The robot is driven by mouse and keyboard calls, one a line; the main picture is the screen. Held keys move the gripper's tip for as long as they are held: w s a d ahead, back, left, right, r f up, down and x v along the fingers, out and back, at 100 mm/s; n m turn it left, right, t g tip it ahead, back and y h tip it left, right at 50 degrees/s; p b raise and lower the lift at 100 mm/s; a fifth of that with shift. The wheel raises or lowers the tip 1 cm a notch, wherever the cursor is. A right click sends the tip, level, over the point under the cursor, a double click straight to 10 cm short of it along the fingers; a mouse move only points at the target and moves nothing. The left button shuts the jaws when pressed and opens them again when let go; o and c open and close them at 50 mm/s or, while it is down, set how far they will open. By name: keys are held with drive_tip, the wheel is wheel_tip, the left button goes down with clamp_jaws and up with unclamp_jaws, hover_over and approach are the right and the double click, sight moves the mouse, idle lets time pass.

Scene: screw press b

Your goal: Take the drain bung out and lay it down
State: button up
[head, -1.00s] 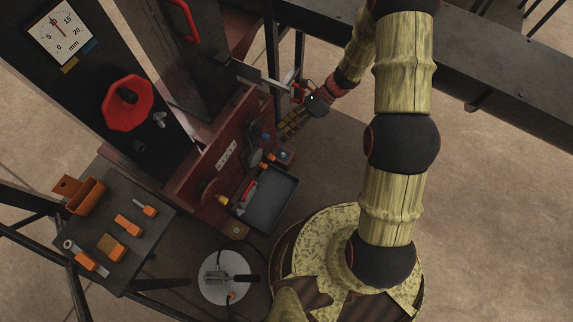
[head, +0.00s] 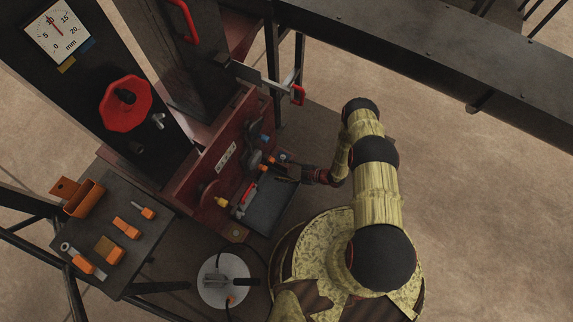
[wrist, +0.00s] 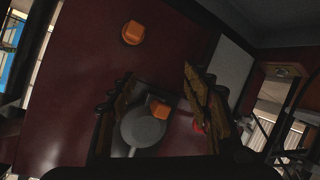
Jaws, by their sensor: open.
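My gripper (head: 288,180) is at the right end of the red press base (head: 205,165), above the grey tray's upper edge. In the wrist view my gripper (wrist: 158,82) has its two fingers spread apart, with nothing held between them. A grey round part (wrist: 142,131) with an orange piece (wrist: 160,108) shows between and beyond the fingers, on or in front of the dark red wall. Another orange cap (wrist: 133,33) sits on that wall, clear of the fingers. I cannot tell for sure which orange piece is the drain bung.
A grey tray (head: 272,207) lies below the press base front, a red-handled tool (head: 246,192) at its left side. A small table (head: 150,237) at left holds orange-handled tools and an orange holder. A round white plate (head: 222,280) stands on the floor. A dark beam (head: 430,80) crosses the upper right.

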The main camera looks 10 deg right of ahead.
sight(273, 160)
drive_tip(key=shift+w+a+f+m+t+h+b, duration=0.2)
drive_tip(key=shift+w+a+f+m+t+b, duration=0.45)
drive_tip(key=shift+w+m, duration=0.65)
drive_tip(key=shift+w+a+f+m+t+h+b, duration=0.2)
drive_tip(key=shift+w+a+f+m, duration=0.25)
drive_tip(key=shift+w+f+m, duration=0.7)
drive_tip(key=shift+w+a+f+m+t+h+b, duration=0.2)
drive_tip(key=shift+w+a+f+m+t+b, duration=0.3)
drive_tip(key=shift+w+m, duration=0.95)
drive_tip(key=shift+f, duration=0.15)
drive_tip(key=shift+c, duration=0.4)
drive_tip(key=shift+g, duration=0.25)
drive_tip(key=c, duration=1.1)
drive_tip(key=shift+c, duration=0.6)
drive_tip(key=shift+o, duration=0.3)
clamp_jaws()
